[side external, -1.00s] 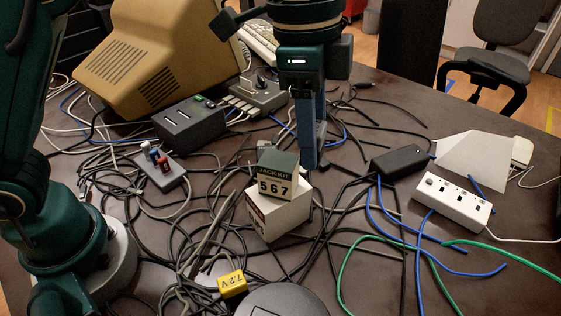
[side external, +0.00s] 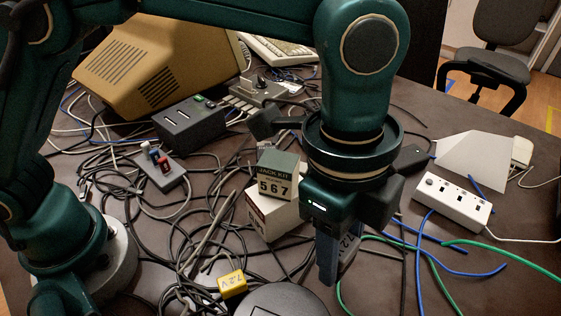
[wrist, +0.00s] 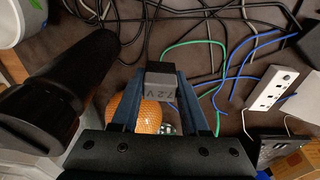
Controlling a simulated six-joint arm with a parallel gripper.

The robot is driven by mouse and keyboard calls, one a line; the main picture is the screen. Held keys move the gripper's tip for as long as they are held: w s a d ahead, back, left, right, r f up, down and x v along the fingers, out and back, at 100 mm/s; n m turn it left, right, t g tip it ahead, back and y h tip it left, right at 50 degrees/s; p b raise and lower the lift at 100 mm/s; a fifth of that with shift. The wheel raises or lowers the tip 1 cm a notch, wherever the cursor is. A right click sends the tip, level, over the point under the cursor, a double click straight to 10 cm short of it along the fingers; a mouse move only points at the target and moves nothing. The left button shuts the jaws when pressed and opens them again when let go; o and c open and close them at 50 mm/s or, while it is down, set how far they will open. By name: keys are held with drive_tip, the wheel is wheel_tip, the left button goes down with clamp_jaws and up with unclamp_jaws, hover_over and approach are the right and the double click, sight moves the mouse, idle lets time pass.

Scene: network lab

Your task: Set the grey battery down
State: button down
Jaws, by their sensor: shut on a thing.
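My gripper (side external: 338,272) points down over the front middle of the table in the side view. It is shut on the grey battery (side external: 350,246), which is marked 7.2V and is partly hidden by a finger. In the wrist view the battery (wrist: 161,85) sits between the two fingertips of my gripper (wrist: 160,76), with dark table and cables beyond it. I cannot tell whether its underside touches the table.
Left of the gripper, a green JACK KIT box (side external: 277,175) stands on a white box (side external: 275,217). A yellow 7.2V battery (side external: 232,284) and a grey round object (side external: 283,301) are in front. Cables cover much of the table. A white power strip (side external: 452,201) lies right.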

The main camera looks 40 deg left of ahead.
wheel_tip(320, 180, down, 10)
drive_tip(key=shift+f, duration=0.15)
idle(0.3)
drive_tip(key=shift+f, duration=0.15)
drive_tip(key=shift+c, duration=2)
unclamp_jaws()
